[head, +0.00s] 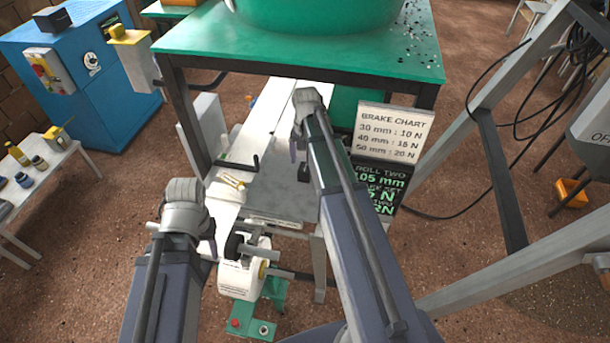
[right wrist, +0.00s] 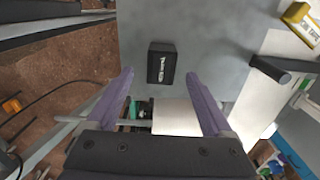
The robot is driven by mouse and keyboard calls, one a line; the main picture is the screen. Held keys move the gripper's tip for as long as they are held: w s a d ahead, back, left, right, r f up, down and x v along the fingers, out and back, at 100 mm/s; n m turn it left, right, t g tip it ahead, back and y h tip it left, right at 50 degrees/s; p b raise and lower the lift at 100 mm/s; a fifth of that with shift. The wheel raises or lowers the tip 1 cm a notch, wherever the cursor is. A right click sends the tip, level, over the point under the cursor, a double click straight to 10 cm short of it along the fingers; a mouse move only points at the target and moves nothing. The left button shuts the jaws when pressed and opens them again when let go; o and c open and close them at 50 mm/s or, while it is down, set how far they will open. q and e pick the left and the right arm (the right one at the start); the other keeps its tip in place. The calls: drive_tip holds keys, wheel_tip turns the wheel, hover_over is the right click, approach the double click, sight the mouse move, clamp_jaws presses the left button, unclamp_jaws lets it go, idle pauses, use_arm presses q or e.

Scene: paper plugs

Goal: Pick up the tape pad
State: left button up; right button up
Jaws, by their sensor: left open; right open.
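A small black block (right wrist: 162,63) with white lettering too small to read surely, which looks like the tape pad, lies on the grey bench top (right wrist: 215,25). In the head view this block (head: 304,172) is a small dark shape beside my right forearm. My right gripper (right wrist: 163,93) is open and empty, its two purple fingers spread to either side of the block's line, with the block ahead of the tips. In the head view my right gripper (head: 296,150) is over the bench, partly hidden by its arm. My left gripper (head: 211,246) is open, low at the left, beside a white roll.
A green-topped table (head: 300,55) stands behind. A brake chart sign (head: 392,130) stands right. The white roll unit (head: 240,278) is at the bench's near end.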

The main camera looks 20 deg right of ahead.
sight(305, 167)
drive_tip(key=shift+a+f+b, duration=0.15)
drive_tip(key=shift+f+b, duration=2.5)
drive_tip(key=shift+b, duration=0.05)
drive_tip(key=shift+r, duration=0.1)
drive_tip(key=shift+c, duration=0.3)
clamp_jaws()
